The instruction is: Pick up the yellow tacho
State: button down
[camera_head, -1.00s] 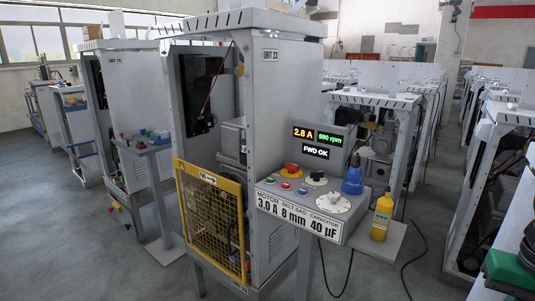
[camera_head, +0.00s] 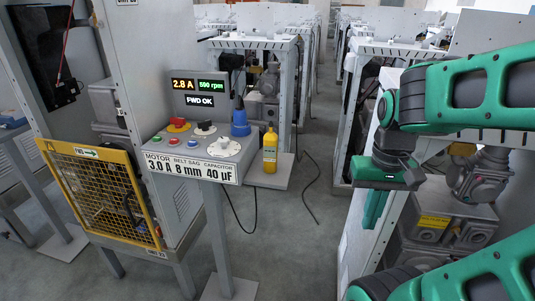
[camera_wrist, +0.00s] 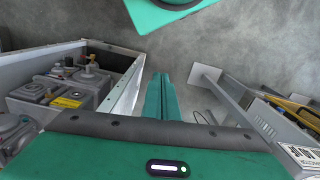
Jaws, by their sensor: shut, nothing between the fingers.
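The yellow tacho (camera_head: 270,152) stands upright on a small grey side shelf (camera_head: 281,180) at the right end of the control panel. It looks like a small yellow bottle-shaped device with a narrower top. My gripper (camera_head: 371,222) is to the right of the tacho in the head view, apart from it, with its green fingers pointing down. In the wrist view the two fingers of my gripper (camera_wrist: 160,78) lie together, shut and empty. I cannot make out the tacho in the wrist view.
The control panel (camera_head: 180,152) carries knobs, buttons and a blue cone-shaped thing (camera_head: 240,124) close left of the tacho. A yellow mesh guard (camera_head: 100,195) is at lower left. A machine cabinet (camera_head: 352,240) stands close by my gripper. A black cable (camera_head: 312,180) lies on the floor.

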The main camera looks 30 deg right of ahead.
aim_at(270, 138)
jog(key=z, duration=1.45)
jog(key=k, duration=1.15)
jog(key=u, duration=1.25)
jog(key=i, duration=0.5)
jog(key=u, duration=0.05)
